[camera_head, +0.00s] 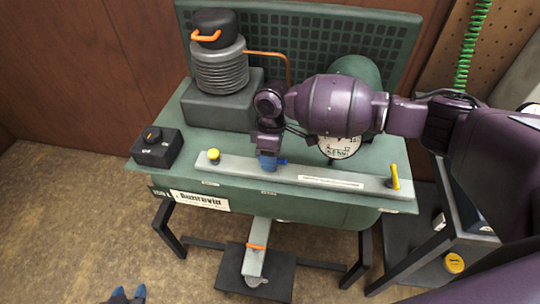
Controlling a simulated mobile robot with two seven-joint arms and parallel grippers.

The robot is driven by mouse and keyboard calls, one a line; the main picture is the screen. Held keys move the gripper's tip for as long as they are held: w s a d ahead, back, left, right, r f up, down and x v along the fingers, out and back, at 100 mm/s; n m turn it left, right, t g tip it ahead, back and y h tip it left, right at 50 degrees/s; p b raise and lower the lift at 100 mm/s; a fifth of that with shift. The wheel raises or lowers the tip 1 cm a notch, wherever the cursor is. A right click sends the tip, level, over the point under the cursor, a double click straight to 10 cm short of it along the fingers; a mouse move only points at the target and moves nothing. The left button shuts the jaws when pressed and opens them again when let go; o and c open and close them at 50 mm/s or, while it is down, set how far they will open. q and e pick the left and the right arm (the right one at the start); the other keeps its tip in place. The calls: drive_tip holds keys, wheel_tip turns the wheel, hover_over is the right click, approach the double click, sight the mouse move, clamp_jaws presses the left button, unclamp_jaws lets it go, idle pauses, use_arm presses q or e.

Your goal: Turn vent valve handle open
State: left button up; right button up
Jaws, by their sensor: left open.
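A pale grey manifold bar (240,166) lies along the front of a green compressor bench. It carries a yellow round knob (213,155) at its left end and an upright yellow lever handle (394,177) at its right end. A small blue piece (282,162) shows at mid-bar, beside my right gripper (268,163). I cannot tell whether it is a valve handle or a fingertip. The labels are too small to say which handle is the vent valve. My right gripper points down onto the bar; its jaws are mostly hidden. My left gripper (128,294) is low at the left, open and empty, above the floor.
A black box with an orange switch (153,138) is on the bench's left corner. A ribbed pump (219,68) and a pressure gauge (340,146) stand behind the bar. A pedal with an orange band (256,247) is below. Floor at the left is clear.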

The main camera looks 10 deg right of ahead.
drive_tip(key=shift+c, duration=0.2)
clamp_jaws()
